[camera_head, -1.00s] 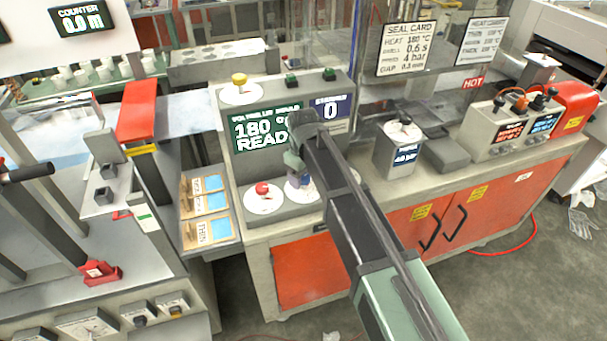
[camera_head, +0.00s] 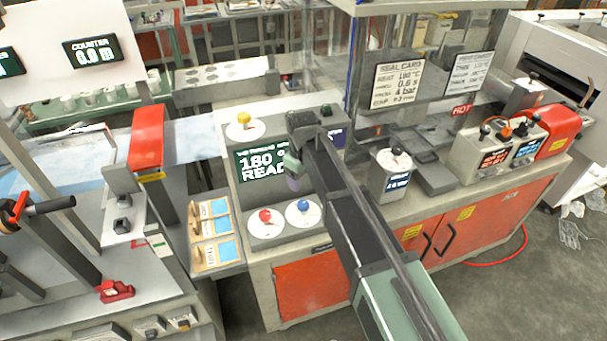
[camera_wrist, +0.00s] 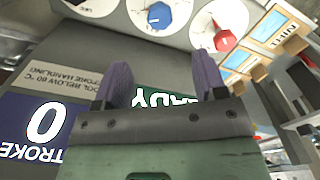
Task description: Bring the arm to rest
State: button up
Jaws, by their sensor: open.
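My gripper (camera_head: 292,172) hangs in front of the console's upright display face, above the blue knob (camera_head: 303,208). In the wrist view its two purple fingers (camera_wrist: 160,88) stand apart with nothing between them. The green display (camera_head: 260,162) reads 180 and READY, partly hidden by my arm. The blue knob also shows in the wrist view (camera_wrist: 159,14), beside the red knob (camera_wrist: 225,41). Both knobs are clear of the fingers. The stroke display (camera_wrist: 42,125) reads 0.
The console (camera_head: 270,250) has a yellow knob (camera_head: 243,118) on top. A grey gauge box (camera_head: 392,176) stands to the right of my arm, with a red-and-grey control unit (camera_head: 505,140) beyond. Small sample cards (camera_head: 212,232) lie to the left. A red lever block (camera_head: 115,290) sits further left.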

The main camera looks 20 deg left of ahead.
jog(key=s+d+m, duration=0.4)
jog(key=d, duration=0.8)
jog(key=s+d+f+m+b, duration=0.1)
jog(key=s+d+m, duration=0.3)
jog(key=d, duration=0.8)
jog(key=s+d+m, duration=0.5)
jog(key=d, duration=0.7)
jog(key=shift+s+d+f+b, duration=0.35)
jog(key=shift+s, duration=0.05)
jog(key=shift+c, duration=0.2)
